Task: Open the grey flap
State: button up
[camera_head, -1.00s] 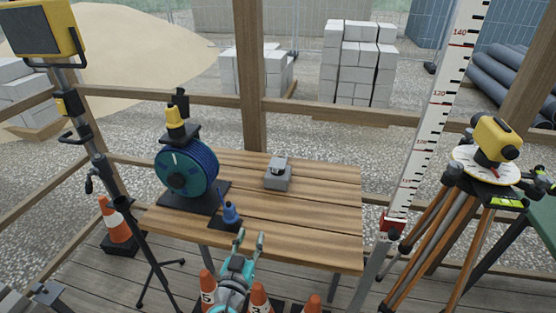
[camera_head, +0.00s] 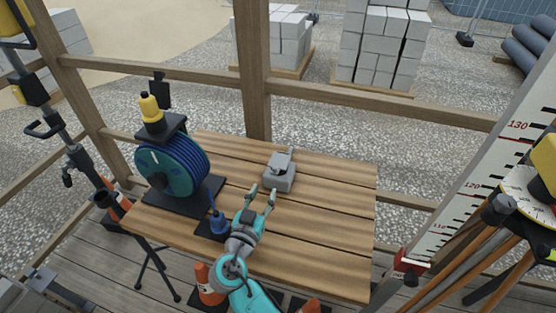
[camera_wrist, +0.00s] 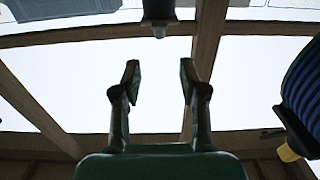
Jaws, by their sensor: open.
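A small grey box (camera_head: 280,181) stands on the wooden table (camera_head: 325,229), toward its back. The grey flap (camera_head: 283,161) appears to be the part on its top; how far it stands open is too small to tell. My gripper (camera_head: 262,189) is over the table, just in front and to the left of the box. Its two fingers are spread and hold nothing. In the wrist view the open fingers (camera_wrist: 158,70) point toward a dark grey shape (camera_wrist: 158,18) at the top edge, likely the box, with a clear gap between.
A blue cable reel (camera_head: 172,167) with a yellow-topped item stands left on the table. A small blue object (camera_head: 218,222) on a black pad is close left of my gripper. A wooden post (camera_head: 252,75) rises behind the table. The table's right side is clear.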

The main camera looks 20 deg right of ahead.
aim_at(274, 169)
jog(key=x, duration=1.1)
jog(key=shift+c, duration=0.3)
grip_shut()
